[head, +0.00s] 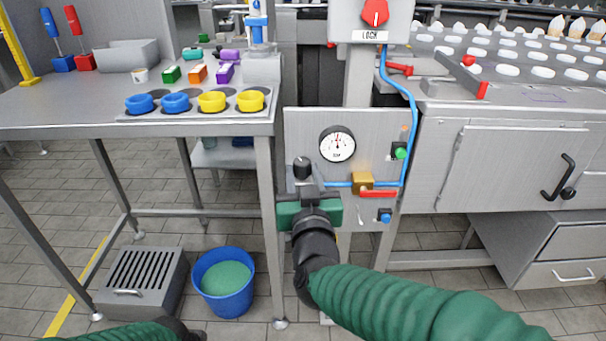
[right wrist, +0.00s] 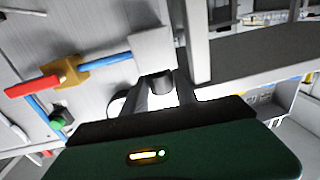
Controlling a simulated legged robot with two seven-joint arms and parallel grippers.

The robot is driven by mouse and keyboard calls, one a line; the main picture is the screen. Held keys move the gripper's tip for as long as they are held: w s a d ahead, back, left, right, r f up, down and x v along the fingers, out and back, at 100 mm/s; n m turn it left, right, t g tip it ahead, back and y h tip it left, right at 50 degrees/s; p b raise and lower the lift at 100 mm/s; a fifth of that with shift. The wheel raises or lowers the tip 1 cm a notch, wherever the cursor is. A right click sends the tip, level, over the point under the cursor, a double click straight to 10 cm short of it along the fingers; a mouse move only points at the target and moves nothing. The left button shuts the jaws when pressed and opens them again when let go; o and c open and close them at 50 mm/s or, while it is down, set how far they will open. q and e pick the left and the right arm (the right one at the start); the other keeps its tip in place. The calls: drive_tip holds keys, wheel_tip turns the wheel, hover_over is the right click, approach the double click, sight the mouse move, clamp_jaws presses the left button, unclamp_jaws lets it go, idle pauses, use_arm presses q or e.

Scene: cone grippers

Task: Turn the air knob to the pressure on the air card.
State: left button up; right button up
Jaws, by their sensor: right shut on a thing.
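The black air knob (head: 302,166) stands on the steel panel (head: 373,128), below and left of the round pressure gauge (head: 337,144). The gauge has a white face; its needle stands near the top, but its figures are too small to read. My right gripper (head: 306,186) is shut on the knob. In the right wrist view the knob (right wrist: 160,82) sits between the two fingers (right wrist: 163,93). I cannot make out an air card.
A blue hose (head: 413,110) runs down to a brass valve (head: 362,182) with a red lever (head: 378,194), right of my right gripper. A green button (head: 400,151) is nearby. The table's leg (head: 268,220) stands close on the left. A blue bucket (head: 224,305) is on the floor.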

clamp_jaws()
drive_tip(key=shift+a+r+h+p, duration=0.2)
drive_tip(key=shift+h+p, duration=0.2)
drive_tip(key=shift+p, duration=0.25)
drive_tip(key=m+h+p, duration=0.1)
drive_tip(key=h, duration=0.1)
drive_tip(key=m+h+p, duration=0.1)
drive_tip(key=p, duration=0.1)
drive_tip(key=m+h+p, duration=0.2)
drive_tip(key=shift+a+g+h, duration=0.3)
drive_tip(key=shift+a, duration=0.1)
drive_tip(key=shift+a+f+m+g+h+p, duration=0.15)
drive_tip(key=shift+m+g+h+p, duration=0.25)
drive_tip(key=shift+m+h+p, duration=0.6)
drive_tip(key=o, duration=0.9)
unclamp_jaws()
drive_tip(key=shift+c, duration=0.2)
